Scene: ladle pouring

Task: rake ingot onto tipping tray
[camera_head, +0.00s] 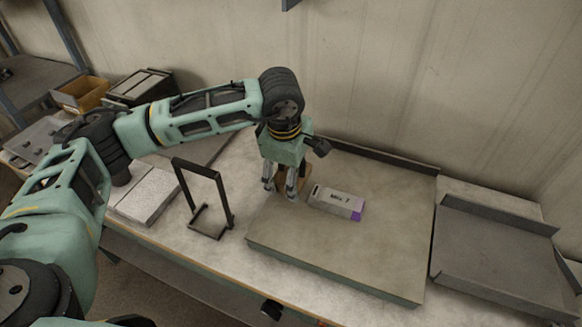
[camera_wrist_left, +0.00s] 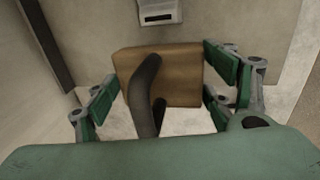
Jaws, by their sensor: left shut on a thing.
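The ingot (camera_head: 337,202), a pale grey bar with dark lettering and a purple end, lies flat on a broad grey-beige slab (camera_head: 345,255) with a raised back edge. It also shows at the top of the left wrist view (camera_wrist_left: 160,14). My left gripper (camera_head: 283,190) points down just left of the ingot, shut on the rake, a brown block (camera_wrist_left: 185,75) with a dark curved handle. The handle sits between the fingers (camera_wrist_left: 165,95); the exact contact is hidden. The grey tipping tray (camera_head: 490,255) with raised edges stands at the right.
A black upright frame (camera_head: 206,197) stands left of the slab on the pale bench. Farther left are a light block (camera_head: 148,194), a wooden bin (camera_head: 82,93) and a dark box (camera_head: 138,86). The wall rises close behind. The slab's front and right are clear.

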